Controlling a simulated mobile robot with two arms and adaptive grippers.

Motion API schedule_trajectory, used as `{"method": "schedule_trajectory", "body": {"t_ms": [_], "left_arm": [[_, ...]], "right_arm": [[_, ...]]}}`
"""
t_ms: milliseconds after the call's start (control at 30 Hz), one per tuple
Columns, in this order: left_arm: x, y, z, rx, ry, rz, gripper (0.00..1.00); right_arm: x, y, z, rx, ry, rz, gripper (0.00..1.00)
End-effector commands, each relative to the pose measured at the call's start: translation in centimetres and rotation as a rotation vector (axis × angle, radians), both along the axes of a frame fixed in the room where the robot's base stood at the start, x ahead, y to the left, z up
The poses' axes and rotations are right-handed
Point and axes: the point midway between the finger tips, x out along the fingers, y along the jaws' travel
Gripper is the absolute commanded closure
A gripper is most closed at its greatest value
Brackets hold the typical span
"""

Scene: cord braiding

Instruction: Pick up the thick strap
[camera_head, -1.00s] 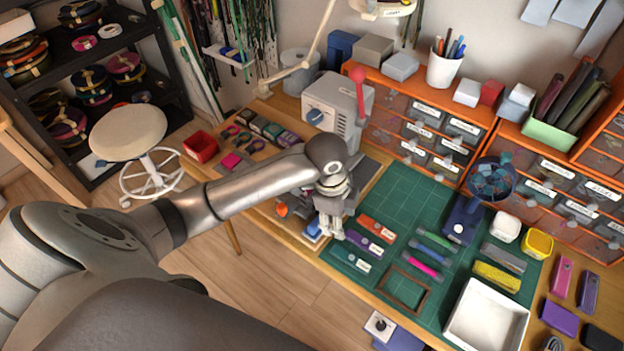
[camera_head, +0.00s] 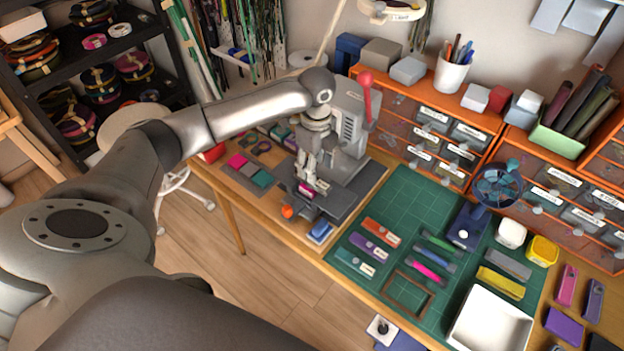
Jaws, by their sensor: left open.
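My left gripper (camera_head: 312,184) is open, pointing down over the bed of the grey machine (camera_head: 350,115). A small magenta piece (camera_head: 305,191) shows just below its fingertips; I cannot tell whether they touch it. Several flat straps lie on the green cutting mat (camera_head: 405,195): labelled orange (camera_head: 381,232), purple (camera_head: 368,247) and teal (camera_head: 355,262) ones at the left, a magenta one (camera_head: 427,272) in the middle, grey (camera_head: 507,264) and yellow (camera_head: 500,283) ones at the right. I cannot tell which strap is the thick one. My right gripper is out of view.
A white tray (camera_head: 490,318) stands at the mat's front right. A dark blue device with a round head (camera_head: 497,185) stands behind the straps. Orange drawer units (camera_head: 425,125) line the back. An orange ball (camera_head: 287,211) lies near the table's front edge.

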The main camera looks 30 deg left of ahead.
Motion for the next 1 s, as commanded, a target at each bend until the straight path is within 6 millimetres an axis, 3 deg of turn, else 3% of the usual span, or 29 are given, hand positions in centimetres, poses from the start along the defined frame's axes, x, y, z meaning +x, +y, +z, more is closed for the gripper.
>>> {"method": "schedule_trajectory", "body": {"t_ms": [400, 700, 1000], "left_arm": [[0.1, 0.3, -4.9, 0.0, 0.001, 0.0, 0.52], [0.2, 0.3, -5.4, 0.001, -0.001, 0.0, 0.53], [0.2, 0.3, -5.4, 0.001, -0.001, 0.0, 0.92]], "right_arm": [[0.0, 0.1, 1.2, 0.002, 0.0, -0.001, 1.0], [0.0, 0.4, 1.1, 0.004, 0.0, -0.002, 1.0], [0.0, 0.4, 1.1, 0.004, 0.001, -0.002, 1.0]]}}
